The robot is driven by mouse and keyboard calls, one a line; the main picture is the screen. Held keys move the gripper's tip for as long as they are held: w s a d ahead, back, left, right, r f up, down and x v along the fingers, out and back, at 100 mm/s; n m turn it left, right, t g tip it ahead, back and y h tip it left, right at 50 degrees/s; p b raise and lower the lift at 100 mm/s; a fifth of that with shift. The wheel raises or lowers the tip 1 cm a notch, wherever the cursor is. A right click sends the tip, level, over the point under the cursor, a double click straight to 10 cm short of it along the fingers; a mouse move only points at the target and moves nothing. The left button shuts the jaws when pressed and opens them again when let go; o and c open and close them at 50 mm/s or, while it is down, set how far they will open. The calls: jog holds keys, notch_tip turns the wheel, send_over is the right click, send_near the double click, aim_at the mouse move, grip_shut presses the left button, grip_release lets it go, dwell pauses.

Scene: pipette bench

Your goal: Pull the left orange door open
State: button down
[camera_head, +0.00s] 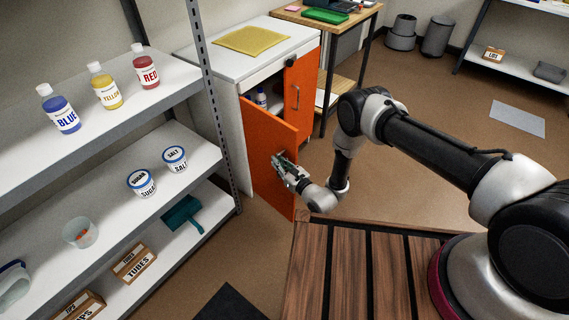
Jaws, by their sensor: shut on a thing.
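The left orange door (262,142) belongs to the white cabinet (228,58) at the top middle of the head view. It stands partly open, swung out from the cabinet front. My gripper (279,163) is at the outer face of this door, shut on its handle. The handle itself is mostly hidden by the fingers. The right orange door (304,92) looks closed, with a bar handle showing. A small bottle (261,98) shows inside the cabinet, above the left door's top edge.
A shelf rack (203,155) with bottles, tubs and boxes stands left of the cabinet, its post close to the door. A wooden slatted surface (345,270) lies under my arm. A wooden table (342,22) stands behind right. Brown floor (420,170) is free at right.

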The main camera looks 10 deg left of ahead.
jog(key=shift+w+a+r, duration=0.15)
jog(key=shift+w+r, duration=0.05)
jog(key=c, duration=1.8)
grip_release()
jog(key=shift+f, duration=0.1)
jog(key=shift+s, duration=0.1)
jog(key=v, duration=1.2)
